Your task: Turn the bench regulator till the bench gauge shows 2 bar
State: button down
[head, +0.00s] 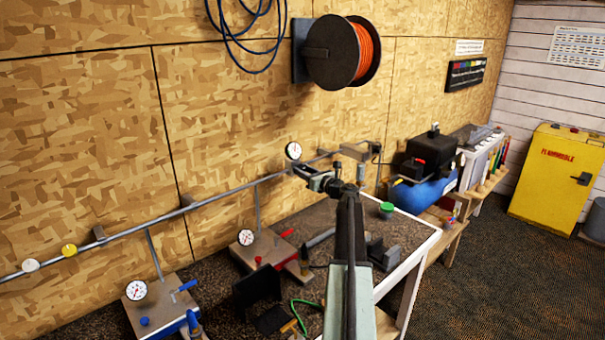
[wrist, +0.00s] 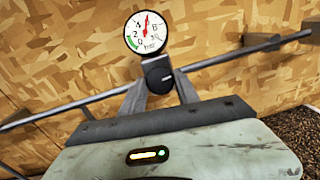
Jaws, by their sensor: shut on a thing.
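My gripper (head: 306,173) reaches to the wall pipe above the bench. In the wrist view its two fingers are shut on a black regulator knob (wrist: 157,73), one finger on each side. Right above the knob is a round white gauge (wrist: 146,34) with a green band at its lower left. Its red needle points nearly straight up, leaning slightly right, past the 4 mark. The same gauge (head: 293,150) shows in the head view, too small to read.
The pipe (head: 225,199) runs along the wooden wall. Two more gauges stand on board stations at lower left (head: 136,290) and centre (head: 246,237). The bench (head: 412,237) holds a green pot (head: 386,210). A hose reel (head: 342,52) hangs above; a blue compressor (head: 425,190) stands right.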

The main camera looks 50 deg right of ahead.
jog(key=shift+w+r, duration=0.1)
jog(key=shift+r, duration=0.05)
jog(key=c, duration=0.9)
grip_release()
jog(key=s+a, duration=0.1)
jog(key=s, duration=0.7)
jog(key=w, duration=0.5)
jog(key=w+d, duration=0.1)
jog(key=w, duration=0.2)
jog(key=shift+w+d+f, duration=0.1)
jog(key=shift+w+f, duration=0.15)
jog(key=shift+f, duration=0.05)
